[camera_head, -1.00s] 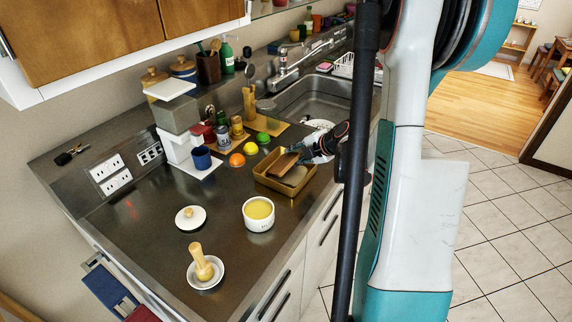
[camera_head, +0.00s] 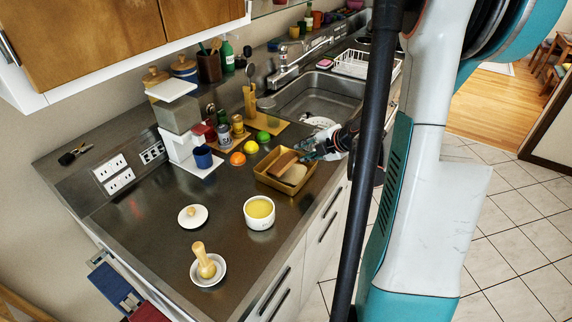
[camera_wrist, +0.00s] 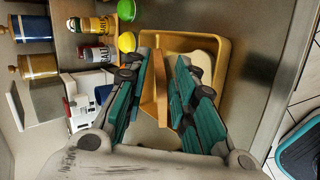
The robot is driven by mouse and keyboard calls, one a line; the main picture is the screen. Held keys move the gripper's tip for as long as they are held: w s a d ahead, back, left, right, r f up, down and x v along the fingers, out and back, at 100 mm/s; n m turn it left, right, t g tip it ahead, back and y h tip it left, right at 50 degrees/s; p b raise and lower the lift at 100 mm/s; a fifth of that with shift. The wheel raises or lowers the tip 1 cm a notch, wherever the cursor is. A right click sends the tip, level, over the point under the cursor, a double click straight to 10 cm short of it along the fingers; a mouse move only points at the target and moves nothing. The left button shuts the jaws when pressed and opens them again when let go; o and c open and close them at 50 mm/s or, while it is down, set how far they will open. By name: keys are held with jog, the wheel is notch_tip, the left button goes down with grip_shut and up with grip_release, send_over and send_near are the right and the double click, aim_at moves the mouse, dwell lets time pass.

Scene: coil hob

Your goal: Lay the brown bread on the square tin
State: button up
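The square tin (camera_head: 263,178) is a golden, low-walled tray on the dark counter; its rim also shows in the wrist view (camera_wrist: 222,75). The brown bread (camera_head: 282,162) is a slab inside the tin, tilted rather than flat; in the wrist view (camera_wrist: 161,88) it shows nearly edge-on. A paler tan piece (camera_head: 295,175) lies beside it in the tin. My gripper (camera_head: 310,150) is at the tin's right side. In the wrist view its fingers (camera_wrist: 168,62) are spread on either side of the bread, with gaps visible. Part of the bread's lower end is hidden.
A yellow ball (camera_head: 250,147), an orange ball (camera_head: 237,159) and a green ball (camera_head: 263,136) lie left of and behind the tin. A white bowl with yellow content (camera_head: 259,213) stands in front. The sink (camera_head: 320,97) is behind.

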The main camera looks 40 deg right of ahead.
notch_tip(320, 180, up, 8)
jog(key=s+p, duration=0.2)
jog(key=p, duration=0.3)
jog(key=shift+f, duration=0.2)
